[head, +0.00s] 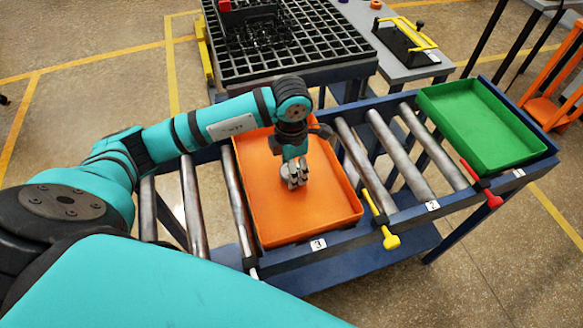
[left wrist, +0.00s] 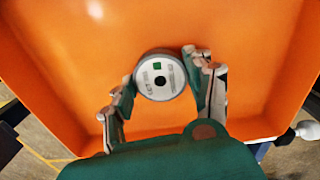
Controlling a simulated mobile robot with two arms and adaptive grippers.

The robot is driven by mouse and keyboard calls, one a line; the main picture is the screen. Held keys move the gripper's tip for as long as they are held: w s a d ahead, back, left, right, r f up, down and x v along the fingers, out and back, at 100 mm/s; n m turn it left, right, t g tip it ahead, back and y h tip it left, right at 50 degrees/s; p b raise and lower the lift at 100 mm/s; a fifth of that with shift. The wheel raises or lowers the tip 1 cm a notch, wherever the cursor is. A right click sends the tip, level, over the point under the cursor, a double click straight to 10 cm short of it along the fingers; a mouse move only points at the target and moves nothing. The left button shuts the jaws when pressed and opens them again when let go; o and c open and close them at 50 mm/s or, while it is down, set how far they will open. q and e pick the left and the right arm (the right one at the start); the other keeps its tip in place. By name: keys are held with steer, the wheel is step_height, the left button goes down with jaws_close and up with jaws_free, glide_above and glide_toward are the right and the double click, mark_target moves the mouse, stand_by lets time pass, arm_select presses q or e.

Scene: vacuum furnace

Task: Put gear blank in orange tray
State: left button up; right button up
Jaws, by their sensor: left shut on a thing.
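The gear blank (left wrist: 160,80) is a round grey disc with a pale printed face, a dark centre hole and a small green square. My left gripper (left wrist: 166,90) is shut on it, with a finger on either side. In the head view my left gripper (head: 293,178) points down inside the orange tray (head: 335,205), and part of the gear blank (head: 286,171) shows beside the fingers. The blank is low over the tray floor; I cannot tell whether it touches it. My right gripper is not in view.
The orange tray sits on a roller conveyor (head: 410,150) by label 3. A green tray (head: 482,120) is at the far right end. A yellow lever (head: 388,232) and a red lever (head: 488,192) stand at the front edge. A dark grid rack (head: 285,45) stands behind.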

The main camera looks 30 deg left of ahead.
arm_select(q)
steer(key=shift+s+f, duration=0.1)
steer(key=shift+f, duration=0.5)
steer(key=shift+f, duration=0.2)
steer(key=o, duration=1.5)
steer(key=shift+r, duration=0.15)
